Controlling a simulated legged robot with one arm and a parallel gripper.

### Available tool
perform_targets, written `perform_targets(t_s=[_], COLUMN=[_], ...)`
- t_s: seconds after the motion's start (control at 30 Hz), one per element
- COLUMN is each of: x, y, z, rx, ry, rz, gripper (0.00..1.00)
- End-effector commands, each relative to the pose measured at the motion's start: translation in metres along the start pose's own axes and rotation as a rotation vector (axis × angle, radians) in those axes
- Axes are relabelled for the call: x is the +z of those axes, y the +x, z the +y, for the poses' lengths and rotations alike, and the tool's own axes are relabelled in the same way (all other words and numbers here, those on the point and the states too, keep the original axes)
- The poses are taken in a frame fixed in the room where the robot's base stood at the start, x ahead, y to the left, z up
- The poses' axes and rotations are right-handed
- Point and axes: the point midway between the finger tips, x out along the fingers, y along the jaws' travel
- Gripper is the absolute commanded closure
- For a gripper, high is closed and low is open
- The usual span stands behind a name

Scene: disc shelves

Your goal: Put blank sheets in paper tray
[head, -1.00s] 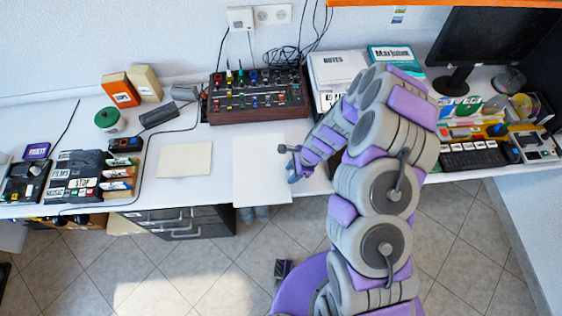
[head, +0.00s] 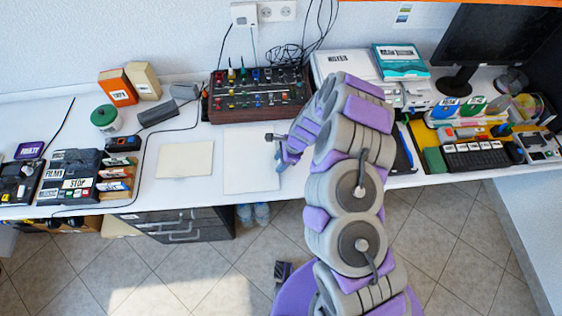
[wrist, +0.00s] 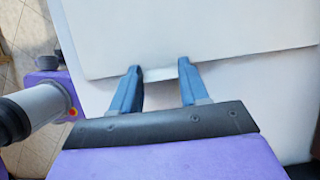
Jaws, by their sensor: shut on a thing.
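The blank white sheets (head: 248,165) show in the head view as a flat white rectangle over the middle of the desk. Their pale face and near edge fill the upper wrist view (wrist: 200,35). My gripper (head: 280,160) is at the right edge of the sheets in the head view. Its two blue fingers (wrist: 160,75) are shut on the sheets' edge. Whether the sheets touch the desk I cannot tell. No paper tray is clearly recognizable; a white labelled item (head: 416,93) at the back right is partly hidden by my arm.
A cream sheet or board (head: 185,159) lies to the left. A mixer-like panel (head: 258,95) stands behind the white sheets. A notes binder (head: 340,65) and teal book (head: 399,60) lie at the back right. A keyboard (head: 478,153) and monitor (head: 490,45) stand farther right.

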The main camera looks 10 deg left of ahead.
Motion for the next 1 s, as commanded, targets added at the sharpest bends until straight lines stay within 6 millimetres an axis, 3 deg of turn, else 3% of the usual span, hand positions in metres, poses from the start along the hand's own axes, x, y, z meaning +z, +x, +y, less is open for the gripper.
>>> perform_targets(t_s=[0.07, 0.1, 0.33, 0.67, 1.0], x=[-0.002, -0.003, -0.004, 0.001, -0.004], y=[-0.001, -0.002, -0.004, -0.006, -0.070], z=[0.001, 0.001, 0.002, 0.001, 0.001], rx=[0.001, 0.001, 0.000, 0.001, -0.004], ry=[0.000, 0.000, 0.001, 0.001, 0.003], rz=[-0.002, -0.003, -0.007, -0.001, -0.007], gripper=[0.93, 0.53, 0.31, 0.31, 0.31])
